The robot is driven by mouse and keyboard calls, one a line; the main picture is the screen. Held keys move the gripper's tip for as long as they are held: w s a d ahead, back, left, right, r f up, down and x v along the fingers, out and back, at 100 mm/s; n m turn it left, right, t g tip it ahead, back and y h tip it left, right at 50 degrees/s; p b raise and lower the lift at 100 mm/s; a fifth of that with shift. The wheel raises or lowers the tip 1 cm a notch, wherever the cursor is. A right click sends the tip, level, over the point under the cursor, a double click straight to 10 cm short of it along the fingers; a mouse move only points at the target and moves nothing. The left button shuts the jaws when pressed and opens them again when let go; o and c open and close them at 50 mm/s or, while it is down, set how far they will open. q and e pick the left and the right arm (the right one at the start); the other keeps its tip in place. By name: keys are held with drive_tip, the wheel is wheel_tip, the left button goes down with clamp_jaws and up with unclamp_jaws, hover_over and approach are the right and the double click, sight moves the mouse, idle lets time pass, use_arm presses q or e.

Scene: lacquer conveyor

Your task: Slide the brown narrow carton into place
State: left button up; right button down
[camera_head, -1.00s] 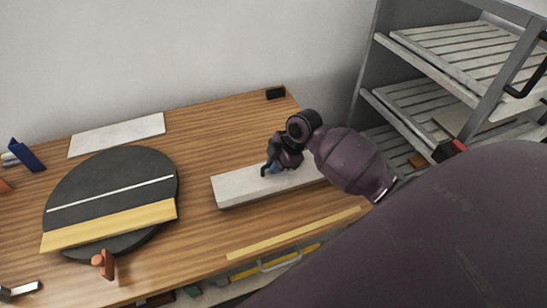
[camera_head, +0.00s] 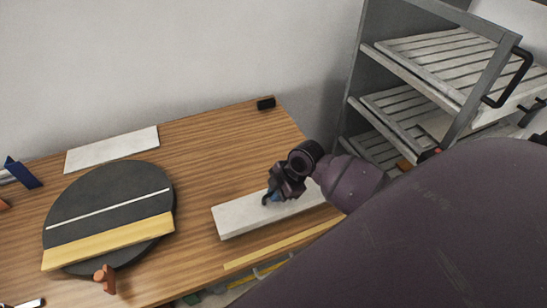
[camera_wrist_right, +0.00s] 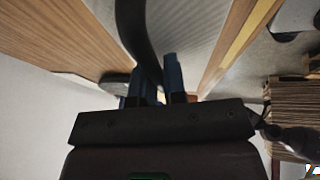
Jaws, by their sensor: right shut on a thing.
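I cannot clearly make out a brown narrow carton. A long pale block (camera_head: 235,218) lies flat on the wooden table, near its front edge. My right gripper (camera_head: 270,198) is at the top of this block. In the right wrist view, its blue fingers (camera_wrist_right: 153,80) are close together beside a dark curved strip (camera_wrist_right: 136,28), with a pale surface behind. The gripper appears shut on this strip, but the fingers hide the contact. A small orange-brown piece (camera_head: 105,278) stands at the front of the round black plate.
The round black plate (camera_head: 100,198) carries a yellow bar (camera_head: 110,242) and a white line. A white sheet (camera_head: 112,149) lies at the back. A slatted rack (camera_head: 440,60) stands right of the table. Bare wood (camera_head: 215,150) lies behind the pale block.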

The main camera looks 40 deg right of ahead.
sight(277, 212)
drive_tip(key=shift+s+a+p, duration=0.15)
drive_tip(key=shift+s+a, duration=0.1)
drive_tip(key=shift+s, duration=0.9)
drive_tip(key=shift+s+a+p, duration=0.15)
drive_tip(key=shift+s+a, duration=0.1)
drive_tip(key=shift+s, duration=0.85)
drive_tip(key=c, duration=1.1)
unclamp_jaws()
drive_tip(key=v, duration=1)
drive_tip(key=shift+r, duration=0.35)
drive_tip(key=shift+s+d, duration=0.1)
drive_tip(key=shift+d, duration=0.1)
